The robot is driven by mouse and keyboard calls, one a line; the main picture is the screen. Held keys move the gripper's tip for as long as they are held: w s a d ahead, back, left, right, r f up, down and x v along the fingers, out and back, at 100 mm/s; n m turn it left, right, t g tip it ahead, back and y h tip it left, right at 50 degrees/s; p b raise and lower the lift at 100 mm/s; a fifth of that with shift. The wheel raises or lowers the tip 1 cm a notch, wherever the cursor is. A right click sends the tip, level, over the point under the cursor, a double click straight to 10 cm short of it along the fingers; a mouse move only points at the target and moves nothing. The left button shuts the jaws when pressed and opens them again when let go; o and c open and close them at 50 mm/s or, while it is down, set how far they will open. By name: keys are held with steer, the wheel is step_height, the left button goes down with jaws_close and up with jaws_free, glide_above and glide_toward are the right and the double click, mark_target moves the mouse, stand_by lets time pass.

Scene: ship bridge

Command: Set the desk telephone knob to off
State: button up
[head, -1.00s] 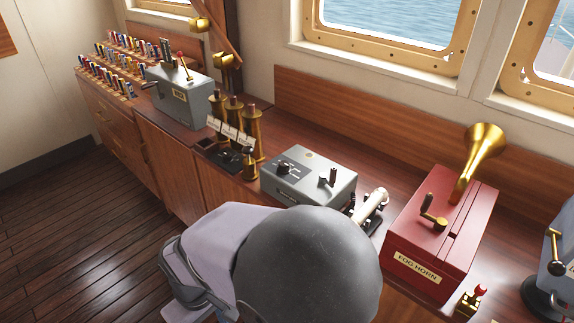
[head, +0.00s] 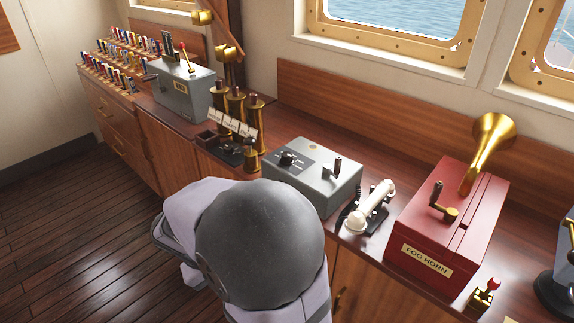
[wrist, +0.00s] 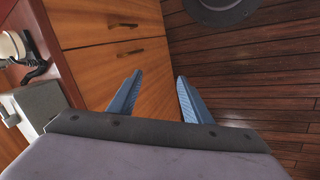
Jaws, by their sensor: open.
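The desk telephone (head: 352,219) has a cream handset (head: 371,204) lying on a dark base, on the counter between a grey box and the red fog horn. Part of the telephone also shows at the left edge of the wrist view (wrist: 13,46). Its knob and the knob's setting are too small to make out. In the wrist view my gripper (wrist: 158,79) is open and empty, its two blue fingers apart in front of the wooden cabinet and floor, clear of the telephone. In the head view my arm hides the gripper.
A grey box (head: 318,190) with a dark knob and a lever stands left of the telephone. The red fog horn box (head: 425,232) with a crank and brass horn stands close on its right. The counter edge and cabinet drawers (wrist: 98,30) lie beside my gripper. The floor (head: 75,235) is open.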

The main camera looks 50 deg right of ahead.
steer(key=w+d+m+h+b, duration=0.3)
steer(key=d, duration=0.5)
steer(key=m+t+h+b, duration=0.1)
steer(key=m+h+b, duration=0.5)
steer(key=m+h, duration=0.4)
glide_toward(287, 154)
steer(key=d, duration=0.2)
steer(key=shift+d+f+m, duration=0.3)
steer(key=shift+d+f, duration=0.1)
steer(key=shift+f, duration=0.05)
steer(key=shift+d, duration=0.1)
steer(key=shift+d+p, duration=0.4)
steer(key=shift+d, duration=3.15)
steer(key=c, duration=1.1)
steer(key=shift+f, duration=0.1)
